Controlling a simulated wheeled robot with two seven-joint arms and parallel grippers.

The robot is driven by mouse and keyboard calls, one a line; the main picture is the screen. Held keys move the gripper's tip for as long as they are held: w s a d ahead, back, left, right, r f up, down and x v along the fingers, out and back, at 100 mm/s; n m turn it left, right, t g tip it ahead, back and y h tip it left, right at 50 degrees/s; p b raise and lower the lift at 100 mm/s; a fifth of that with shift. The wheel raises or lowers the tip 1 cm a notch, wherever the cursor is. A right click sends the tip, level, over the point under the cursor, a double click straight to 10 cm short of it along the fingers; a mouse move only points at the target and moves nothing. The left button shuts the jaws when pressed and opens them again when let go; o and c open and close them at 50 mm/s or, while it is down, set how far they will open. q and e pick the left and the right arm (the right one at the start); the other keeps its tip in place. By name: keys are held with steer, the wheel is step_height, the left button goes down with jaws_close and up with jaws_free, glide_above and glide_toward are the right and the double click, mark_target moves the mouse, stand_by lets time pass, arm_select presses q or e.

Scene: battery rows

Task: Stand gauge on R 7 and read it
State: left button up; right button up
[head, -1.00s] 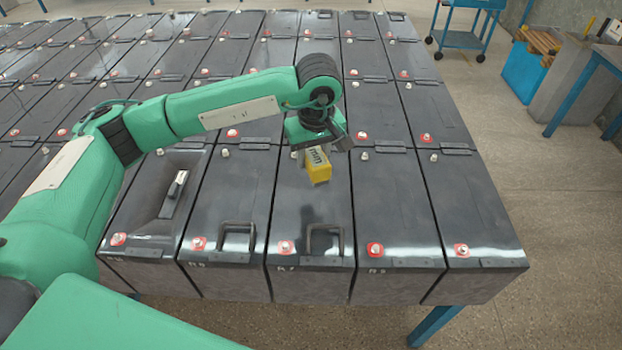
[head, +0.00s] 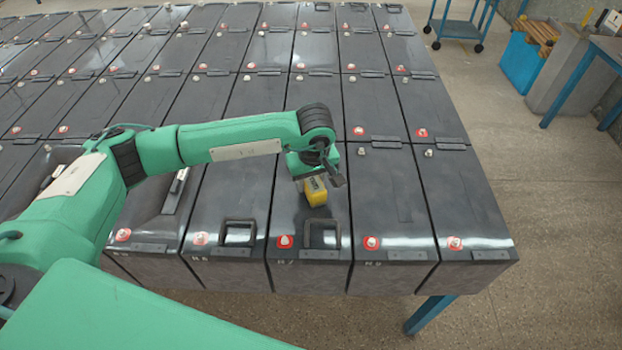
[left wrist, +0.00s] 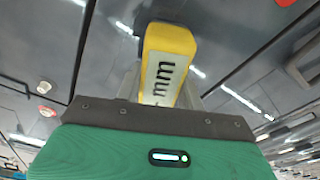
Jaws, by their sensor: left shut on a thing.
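The gauge (head: 317,196) is a small yellow block with a pale face. In the left wrist view the gauge (left wrist: 168,50) shows the letters "mm". My left gripper (head: 311,181) is shut on it, pointing down above battery R 7 (head: 290,215). The gauge is over the middle of R 7's dark lid, behind its raised black handle (head: 322,222). I cannot tell whether its lower end touches the lid. R 7's label is at the front edge, by a red-ringed terminal (head: 285,241). My right gripper is not in view.
Similar dark batteries stand in tight rows. R 8 (head: 395,200) is to the right and R 6 (head: 225,200), with a raised handle (head: 238,232), to the left. A blue cart (head: 458,28) and a blue bin (head: 523,65) stand on the floor beyond.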

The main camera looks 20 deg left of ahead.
mark_target(313, 182)
arm_select(q)
steer(key=shift+f, duration=0.15)
steer(key=o, duration=1.2)
steer(key=shift+r, duration=0.25)
step_height(313, 182, up, 12)
steer(key=s+b, duration=0.1)
steer(key=b, duration=0.2)
steer(key=shift+d, duration=0.45)
steer(key=shift+s+f, duration=0.1)
steer(key=shift+f, duration=0.05)
